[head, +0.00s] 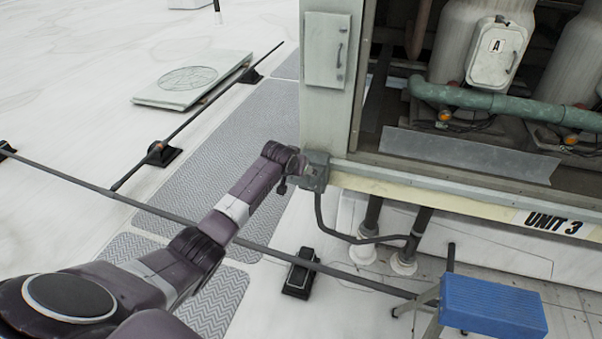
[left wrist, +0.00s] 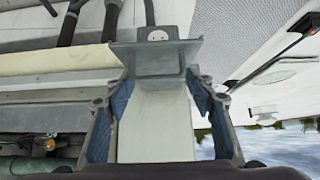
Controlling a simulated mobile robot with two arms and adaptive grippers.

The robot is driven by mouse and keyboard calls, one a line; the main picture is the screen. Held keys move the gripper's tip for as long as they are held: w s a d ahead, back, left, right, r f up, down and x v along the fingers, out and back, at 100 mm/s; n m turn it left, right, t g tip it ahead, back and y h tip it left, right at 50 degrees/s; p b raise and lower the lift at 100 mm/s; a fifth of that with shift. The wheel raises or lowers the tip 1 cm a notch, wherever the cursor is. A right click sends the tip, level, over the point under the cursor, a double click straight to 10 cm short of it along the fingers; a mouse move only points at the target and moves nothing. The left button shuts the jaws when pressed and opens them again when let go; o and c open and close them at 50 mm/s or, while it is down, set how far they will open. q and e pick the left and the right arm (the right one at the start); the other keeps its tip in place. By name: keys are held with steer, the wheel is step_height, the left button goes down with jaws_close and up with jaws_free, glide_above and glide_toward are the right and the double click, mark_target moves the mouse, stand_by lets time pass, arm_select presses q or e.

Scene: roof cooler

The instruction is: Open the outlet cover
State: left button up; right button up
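The grey outlet box (head: 316,172) is mounted low on the corner post of the cooler unit, with a dark cable running down from it. In the left wrist view, which looks upside down, its grey outlet cover (left wrist: 158,68) juts out as a flap. A pale round face (left wrist: 157,36) shows beside the flap's edge. I cannot tell how far the cover is open. My left gripper (head: 297,169) is right at the box. In the left wrist view its blue-padded fingers (left wrist: 156,92) are wide apart, with nothing held between them. My right gripper is not in view.
A panel with a handle (head: 326,50) is on the post above the box. A blue step stool (head: 492,304) stands at lower right. Black rods on feet (head: 299,272) cross the roof below my arm. Grey walkway mats (head: 217,155) lie flat at left.

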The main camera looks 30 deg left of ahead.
arm_select(q)
steer(key=shift+o, duration=0.2)
steer(key=shift+a, duration=0.15)
steer(key=shift+f, duration=0.15)
steer(key=shift+s, duration=0.1)
steer(key=shift+v, duration=0.8)
steer(key=v, duration=1)
steer(key=shift+r, duration=0.25)
steer(key=shift+f, duration=0.1)
